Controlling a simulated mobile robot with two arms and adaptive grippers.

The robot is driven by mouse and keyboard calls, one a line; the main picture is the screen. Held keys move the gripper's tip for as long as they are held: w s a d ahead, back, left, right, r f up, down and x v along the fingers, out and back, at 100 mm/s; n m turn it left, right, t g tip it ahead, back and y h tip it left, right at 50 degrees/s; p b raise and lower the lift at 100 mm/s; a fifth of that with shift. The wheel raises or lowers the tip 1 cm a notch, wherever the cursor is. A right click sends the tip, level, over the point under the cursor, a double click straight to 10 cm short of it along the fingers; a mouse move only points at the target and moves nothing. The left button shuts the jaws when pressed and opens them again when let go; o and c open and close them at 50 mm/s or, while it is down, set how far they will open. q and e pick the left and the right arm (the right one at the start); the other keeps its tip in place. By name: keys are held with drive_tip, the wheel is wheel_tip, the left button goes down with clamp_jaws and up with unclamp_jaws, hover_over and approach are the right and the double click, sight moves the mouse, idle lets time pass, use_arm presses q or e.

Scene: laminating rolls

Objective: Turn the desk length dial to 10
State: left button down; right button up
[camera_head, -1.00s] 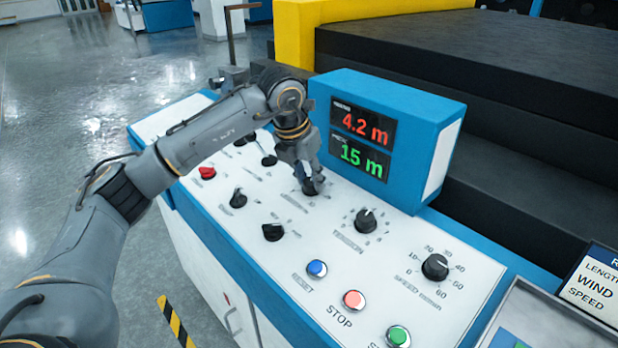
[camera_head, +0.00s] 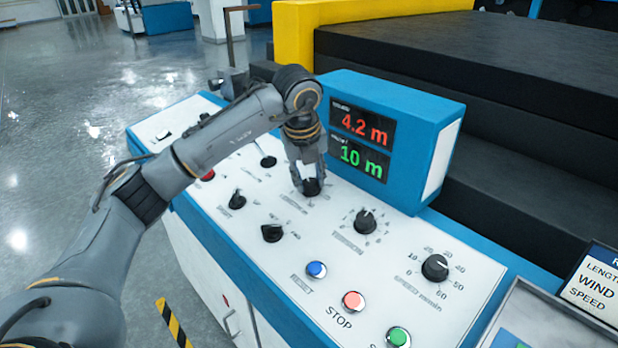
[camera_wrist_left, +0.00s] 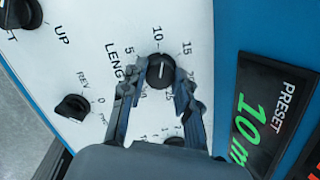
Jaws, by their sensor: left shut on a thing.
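The black length dial (camera_head: 312,188) sits on the white control panel, mostly covered by my left gripper (camera_head: 309,178) in the head view. In the left wrist view the dial (camera_wrist_left: 160,67) lies between the two fingers of the left gripper (camera_wrist_left: 157,84), which is shut on it. The dial has a white mark, and the scale around it shows 5, 10 and 15. The preset display (camera_head: 363,158) reads 10 m in green; it also shows in the left wrist view (camera_wrist_left: 262,120). The right gripper is not in view.
The tension knob (camera_head: 365,221) and speed knob (camera_head: 435,267) stand to the right. Blue (camera_head: 317,269), red (camera_head: 353,300) and green (camera_head: 398,336) buttons line the front. The blue display housing (camera_head: 425,105) rises close behind the gripper.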

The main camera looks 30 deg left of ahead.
use_arm(q)
drive_tip(key=shift+n, duration=0.8)
drive_tip(key=c, duration=1)
unclamp_jaws()
drive_tip(key=v, duration=1.2)
drive_tip(key=shift+w, duration=0.15)
